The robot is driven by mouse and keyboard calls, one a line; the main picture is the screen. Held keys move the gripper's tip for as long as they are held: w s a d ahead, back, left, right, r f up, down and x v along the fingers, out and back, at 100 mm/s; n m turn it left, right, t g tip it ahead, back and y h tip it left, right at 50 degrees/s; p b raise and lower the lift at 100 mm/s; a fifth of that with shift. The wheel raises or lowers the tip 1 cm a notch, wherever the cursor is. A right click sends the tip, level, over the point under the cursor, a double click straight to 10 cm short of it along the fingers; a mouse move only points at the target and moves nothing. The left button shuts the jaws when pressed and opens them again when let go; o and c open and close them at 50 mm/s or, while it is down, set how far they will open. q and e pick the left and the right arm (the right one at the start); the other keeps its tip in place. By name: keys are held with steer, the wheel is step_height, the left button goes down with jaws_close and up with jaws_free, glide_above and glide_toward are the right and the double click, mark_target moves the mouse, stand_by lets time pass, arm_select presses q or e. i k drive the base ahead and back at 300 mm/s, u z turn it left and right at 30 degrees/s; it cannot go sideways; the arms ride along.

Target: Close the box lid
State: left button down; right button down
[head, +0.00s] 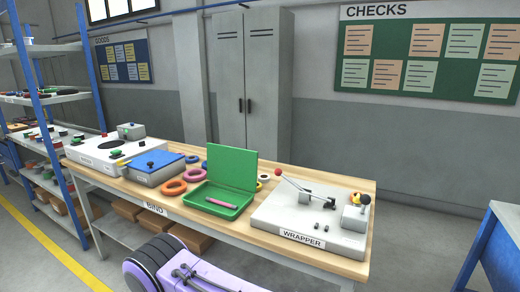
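A green box (212,208) sits on the wooden workbench (250,228), near the middle of its front part. Its green lid (233,167) stands up at the back edge, open and close to upright. A pink stick-like piece (220,203) lies inside the shallow tray of the box. A purple and black part of my own body shows at the bottom, in front of the bench and below the box. No gripper fingers show in the head view, and nothing touches the box or lid.
Left of the box lie orange rings (173,187) and a blue-topped box (156,167). A white machine marked WRAPPER (290,222) with a red-knobbed lever stands close on the right. Small rings lie behind, partly hidden by the lid. Blue shelving (85,60) stands at the left.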

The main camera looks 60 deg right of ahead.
mark_target(235, 167)
steer(key=z, duration=1.3)
